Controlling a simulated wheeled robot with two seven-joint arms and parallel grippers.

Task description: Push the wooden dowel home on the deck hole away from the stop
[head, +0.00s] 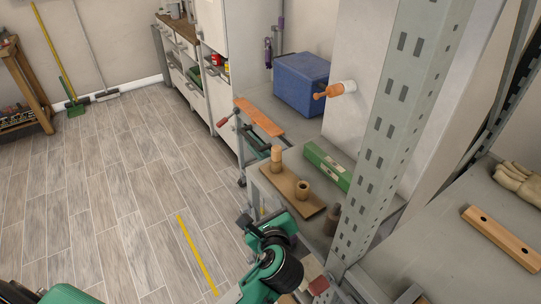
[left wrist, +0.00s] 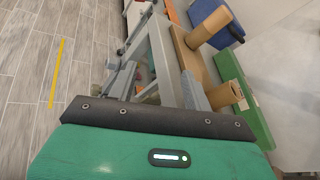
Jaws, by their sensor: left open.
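A brown wooden deck (head: 289,190) lies on the grey rack shelf; it also shows in the left wrist view (left wrist: 188,58). A taller dowel (head: 276,160) with a pale top stands upright at its far end, and the left wrist view shows it too (left wrist: 209,27). Which piece is the stop is unclear. My left gripper (head: 249,222) is open, beside the deck's near left side, apart from both cylinders. My right gripper is not in view.
A long green box (head: 327,164) lies right of the deck. A perforated grey upright (head: 386,120) rises close on the right.

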